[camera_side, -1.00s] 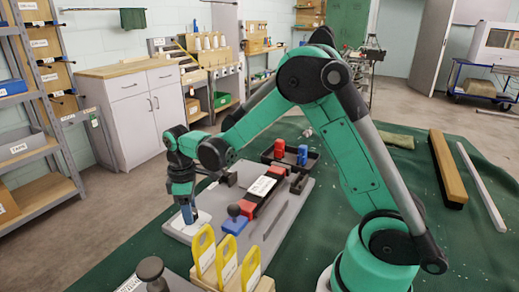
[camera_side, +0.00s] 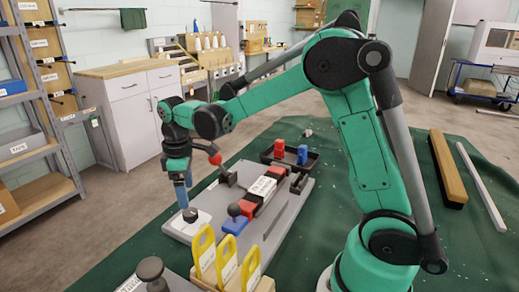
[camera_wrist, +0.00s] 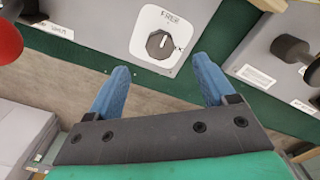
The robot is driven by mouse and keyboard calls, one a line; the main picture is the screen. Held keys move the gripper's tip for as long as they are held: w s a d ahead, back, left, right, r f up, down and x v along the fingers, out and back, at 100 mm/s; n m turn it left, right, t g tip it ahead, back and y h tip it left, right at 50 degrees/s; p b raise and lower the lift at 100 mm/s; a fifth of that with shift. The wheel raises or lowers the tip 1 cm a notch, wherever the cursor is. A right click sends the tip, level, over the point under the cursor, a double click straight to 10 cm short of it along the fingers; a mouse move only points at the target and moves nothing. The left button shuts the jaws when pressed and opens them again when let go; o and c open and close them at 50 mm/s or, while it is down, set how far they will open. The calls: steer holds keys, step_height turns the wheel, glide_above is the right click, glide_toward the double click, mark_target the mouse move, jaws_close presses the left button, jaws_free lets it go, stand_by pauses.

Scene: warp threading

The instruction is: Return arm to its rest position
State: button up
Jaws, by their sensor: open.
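My gripper (camera_side: 183,197) has blue fingers and hangs above the near left corner of the grey board (camera_side: 291,207). In the wrist view the gripper (camera_wrist: 161,65) is open, with nothing between its spread fingers. A black dial knob (camera_side: 190,214) stands on a white plate on the board, just below the fingertips and apart from them. In the wrist view the dial (camera_wrist: 159,43) sits ahead of the fingers, and its plate carries the word FREE. My arm is reached out to the left over the board.
A lever with a red ball (camera_side: 214,155) stands close to my gripper's right. Yellow-handled tools (camera_side: 203,250) stand upright in front of the board. A dark tray (camera_side: 289,157) lies behind it. The green cloth at the right holds a wooden beam (camera_side: 446,165).

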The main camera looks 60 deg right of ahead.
steer(key=shift+r, duration=0.15)
steer(key=shift+s+r, duration=0.2)
steer(key=shift+r, duration=0.05)
steer(key=s+a+r+m+t, duration=0.1)
steer(key=s+r+m+t, duration=0.1)
steer(key=s, duration=0.3)
steer(key=s+a+r+m+t, duration=0.1)
steer(key=s+r+m+t, duration=0.1)
steer(key=s+m+t, duration=0.3)
steer(key=shift+s+a+r, duration=0.15)
steer(key=shift+s+a, duration=0.05)
steer(key=shift+a, duration=0.05)
